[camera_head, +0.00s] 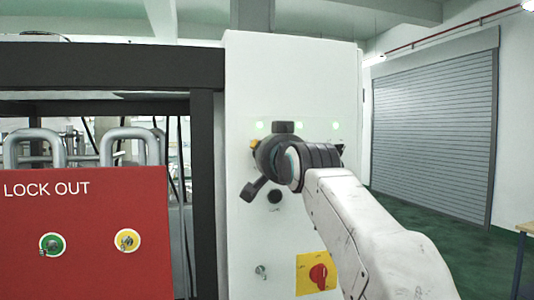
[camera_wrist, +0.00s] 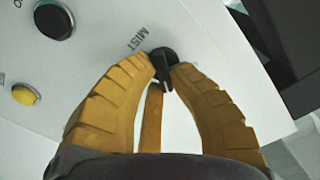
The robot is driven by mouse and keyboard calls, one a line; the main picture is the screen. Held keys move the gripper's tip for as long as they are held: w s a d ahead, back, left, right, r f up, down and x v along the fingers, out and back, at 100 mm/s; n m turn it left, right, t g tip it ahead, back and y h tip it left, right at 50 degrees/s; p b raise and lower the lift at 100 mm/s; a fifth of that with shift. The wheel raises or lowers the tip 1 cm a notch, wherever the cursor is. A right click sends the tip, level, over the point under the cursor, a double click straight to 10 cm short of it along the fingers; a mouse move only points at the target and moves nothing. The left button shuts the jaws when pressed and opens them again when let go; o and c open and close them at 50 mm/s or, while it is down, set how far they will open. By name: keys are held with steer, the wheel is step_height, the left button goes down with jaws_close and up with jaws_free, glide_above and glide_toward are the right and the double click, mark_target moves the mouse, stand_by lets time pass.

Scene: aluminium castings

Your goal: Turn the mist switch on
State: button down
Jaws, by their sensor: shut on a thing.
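The mist switch (camera_wrist: 162,63) is a black rotary knob on the white panel, with the word MIST printed beside it in the wrist view. In the head view my gripper (camera_head: 265,160) is in front of the white control panel (camera_head: 290,75), and my wrist hides the switch there. The knob's exact angle is hard to read.
A black knob (camera_wrist: 54,20) and a yellow button (camera_wrist: 25,95) are on the same panel. In the head view, a red switch (camera_head: 318,272) on a yellow plate sits low on the panel. A red LOCK OUT box (camera_head: 90,215) stands at left, and a grey shutter (camera_head: 435,130) at right.

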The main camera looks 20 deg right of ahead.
steer(key=shift+w+f, duration=0.1)
steer(key=shift+f, duration=0.3)
steer(key=c, duration=1.4)
jaws_free()
steer(key=shift+a, duration=0.2)
steer(key=shift+o, duration=1.3)
steer(key=shift+w+r, duration=0.1)
steer(key=shift+w, duration=0.05)
steer(key=shift+s+r, duration=0.15)
steer(key=shift+s, duration=0.05)
steer(key=s, duration=1.1)
steer(key=shift+s, duration=0.4)
